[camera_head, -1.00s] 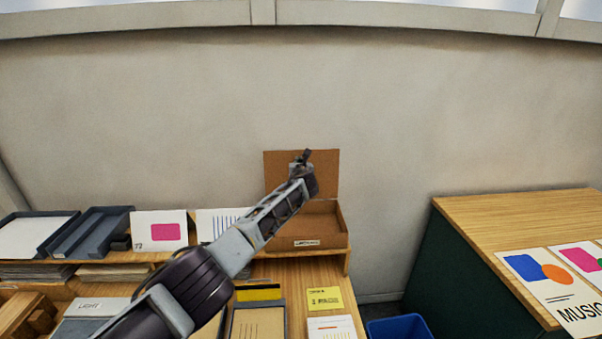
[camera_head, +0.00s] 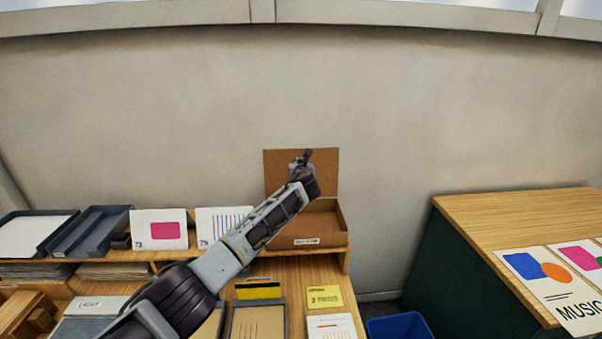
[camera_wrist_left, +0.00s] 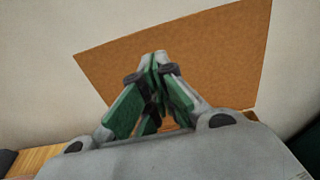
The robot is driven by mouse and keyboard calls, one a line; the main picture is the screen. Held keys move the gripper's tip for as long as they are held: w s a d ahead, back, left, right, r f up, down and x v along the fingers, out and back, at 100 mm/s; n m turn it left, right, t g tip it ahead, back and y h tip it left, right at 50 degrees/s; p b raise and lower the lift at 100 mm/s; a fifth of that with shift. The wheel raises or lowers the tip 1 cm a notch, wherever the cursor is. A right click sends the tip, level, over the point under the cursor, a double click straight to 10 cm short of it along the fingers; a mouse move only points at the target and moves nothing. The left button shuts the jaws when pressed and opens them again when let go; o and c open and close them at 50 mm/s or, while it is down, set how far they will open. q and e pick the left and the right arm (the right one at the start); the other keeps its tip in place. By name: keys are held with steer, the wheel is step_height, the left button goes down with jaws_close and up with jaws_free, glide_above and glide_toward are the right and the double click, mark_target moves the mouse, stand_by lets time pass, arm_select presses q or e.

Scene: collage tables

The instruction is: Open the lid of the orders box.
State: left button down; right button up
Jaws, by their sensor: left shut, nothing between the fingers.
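The orders box (camera_head: 308,241) is a brown cardboard box on the raised shelf at the back of the table, with a small label on its front. Its lid (camera_head: 327,170) stands upright, tilted back near the wall, and the box is open. My left gripper (camera_head: 307,154) is in front of the lid, shut and empty. In the left wrist view the closed fingers (camera_wrist_left: 158,62) are before the brown lid (camera_wrist_left: 215,55). Whether they touch the lid cannot be told. My arm hides part of the box's left side. My right gripper is not in view.
Grey trays (camera_head: 92,234) and cards (camera_head: 160,229) line the shelf to the left. A yellow note (camera_head: 324,297) and papers lie on the table in front. A blue bin (camera_head: 400,327) stands to the right, beside a separate table (camera_head: 520,215) with posters.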

arm_select(q)
steer(key=v, duration=0.8)
steer(key=shift+s, duration=0.3)
stand_by(0.6)
steer(key=shift+f, duration=0.1)
